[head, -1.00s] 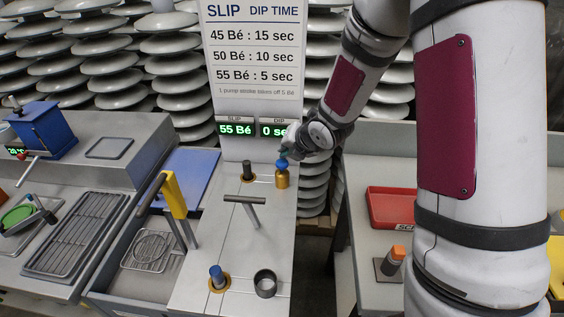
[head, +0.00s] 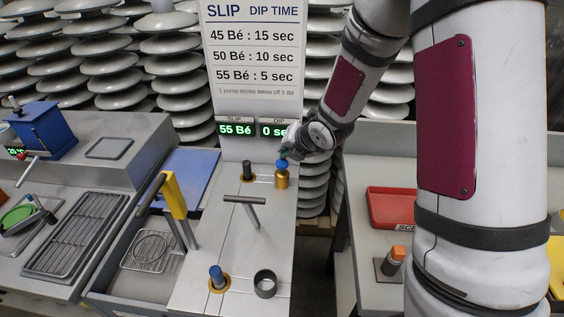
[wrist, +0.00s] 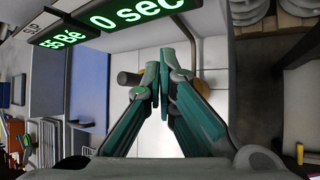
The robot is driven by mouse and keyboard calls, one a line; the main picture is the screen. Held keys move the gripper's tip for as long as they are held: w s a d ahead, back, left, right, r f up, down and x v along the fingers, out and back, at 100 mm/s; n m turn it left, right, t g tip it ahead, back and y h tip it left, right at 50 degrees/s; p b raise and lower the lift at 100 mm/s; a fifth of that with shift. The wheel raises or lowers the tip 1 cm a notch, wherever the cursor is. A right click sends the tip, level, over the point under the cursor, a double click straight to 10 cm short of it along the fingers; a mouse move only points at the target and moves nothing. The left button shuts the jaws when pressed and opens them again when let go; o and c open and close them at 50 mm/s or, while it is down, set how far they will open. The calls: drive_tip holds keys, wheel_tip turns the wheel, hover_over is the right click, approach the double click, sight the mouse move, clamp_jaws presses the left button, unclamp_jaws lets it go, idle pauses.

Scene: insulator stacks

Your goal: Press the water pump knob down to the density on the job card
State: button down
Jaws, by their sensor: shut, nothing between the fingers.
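The water pump knob is most likely the blue-topped brass post (head: 282,174) at the back right of the grey bench; no label on it can be read. My gripper (head: 284,153) is shut and empty, its fingertips right at the blue top; I cannot tell if they touch. In the wrist view the green fingers (wrist: 163,62) are closed together and hide most of the post. The slip display (head: 235,129) reads 55 Bé and the dip display (head: 272,129) reads 0 sec. The card (head: 252,50) lists 45, 50 and 55 Bé with dip times, and says one pump stroke takes off 5 Bé.
A dark knob (head: 247,171) stands left of the brass post. A T-shaped handle (head: 245,200), a blue knob (head: 217,277) and a dark ring cup (head: 265,284) are nearer. A yellow-handled lever (head: 174,196) stands left. A red tray (head: 391,207) lies on the right table.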

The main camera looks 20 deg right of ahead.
sight(285, 161)
drive_tip(key=shift+f+b, duration=0.25)
drive_tip(key=shift+b, duration=0.05)
drive_tip(key=shift+f, duration=0.2)
drive_tip(key=shift+f+b, duration=0.85)
drive_tip(key=shift+b, duration=0.3)
idle(1.0)
drive_tip(key=shift+r, duration=0.1)
drive_tip(key=shift+r+p, duration=0.95)
drive_tip(key=shift+r, duration=0.25)
wheel_tip(285, 161, up, 5)
drive_tip(key=p, duration=0.4)
